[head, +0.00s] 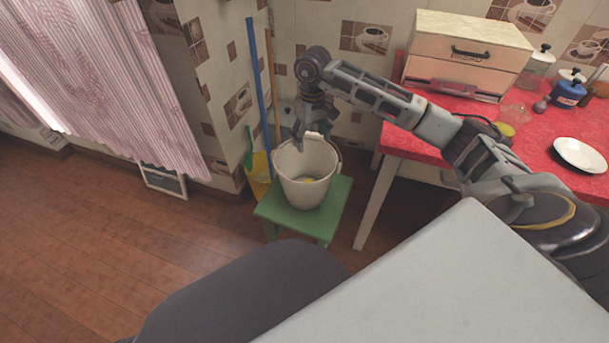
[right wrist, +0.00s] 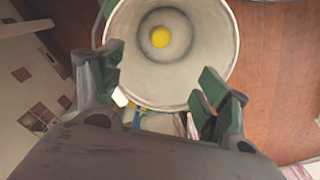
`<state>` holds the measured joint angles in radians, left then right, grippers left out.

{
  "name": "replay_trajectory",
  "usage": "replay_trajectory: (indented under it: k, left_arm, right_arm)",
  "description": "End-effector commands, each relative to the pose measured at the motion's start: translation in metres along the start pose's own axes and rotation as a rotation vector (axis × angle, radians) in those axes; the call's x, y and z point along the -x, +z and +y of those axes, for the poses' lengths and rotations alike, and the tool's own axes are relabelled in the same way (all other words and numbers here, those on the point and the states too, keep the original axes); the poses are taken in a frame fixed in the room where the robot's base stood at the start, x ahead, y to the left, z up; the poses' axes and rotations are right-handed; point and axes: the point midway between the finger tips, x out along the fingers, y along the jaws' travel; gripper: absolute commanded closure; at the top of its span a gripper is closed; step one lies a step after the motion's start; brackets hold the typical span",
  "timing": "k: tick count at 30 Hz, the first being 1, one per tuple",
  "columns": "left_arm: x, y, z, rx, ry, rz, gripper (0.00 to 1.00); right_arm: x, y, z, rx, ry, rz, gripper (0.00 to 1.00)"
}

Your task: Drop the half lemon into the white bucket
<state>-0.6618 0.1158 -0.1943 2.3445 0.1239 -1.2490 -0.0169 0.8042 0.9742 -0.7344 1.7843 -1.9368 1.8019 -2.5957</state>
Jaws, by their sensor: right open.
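The white bucket (head: 305,176) stands upright on a green stool in the head view. In the right wrist view the half lemon (right wrist: 160,37) lies on the floor of the white bucket (right wrist: 205,75), apart from my fingers. My right gripper (head: 303,145) is above the bucket's rim at the back. In the right wrist view my right gripper (right wrist: 162,88) is open, with its fingers spread and nothing between them. My left gripper is not in view.
The green stool (head: 335,205) stands on the wooden floor. The red counter (head: 465,145) at right holds a bread box (head: 465,50), jars and a white plate (head: 580,154). Open floor lies left.

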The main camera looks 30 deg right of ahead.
Motion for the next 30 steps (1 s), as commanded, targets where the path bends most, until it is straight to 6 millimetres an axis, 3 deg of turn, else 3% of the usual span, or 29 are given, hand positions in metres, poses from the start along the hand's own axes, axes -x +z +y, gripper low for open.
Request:
replay_trajectory:
  k: [6, 15, 30]
  left_arm:
    - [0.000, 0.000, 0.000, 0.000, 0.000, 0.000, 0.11]
    - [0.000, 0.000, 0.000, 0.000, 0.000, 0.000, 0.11]
    - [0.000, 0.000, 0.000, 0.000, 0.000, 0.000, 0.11]
  right_arm:
    - [0.030, -0.001, 0.000, 0.001, 0.000, 0.003, 0.25]
    - [0.058, 0.000, 0.000, 0.000, -0.001, 0.000, 0.25]
    - [0.062, 0.000, 0.000, 0.000, 0.000, 0.000, 0.25]
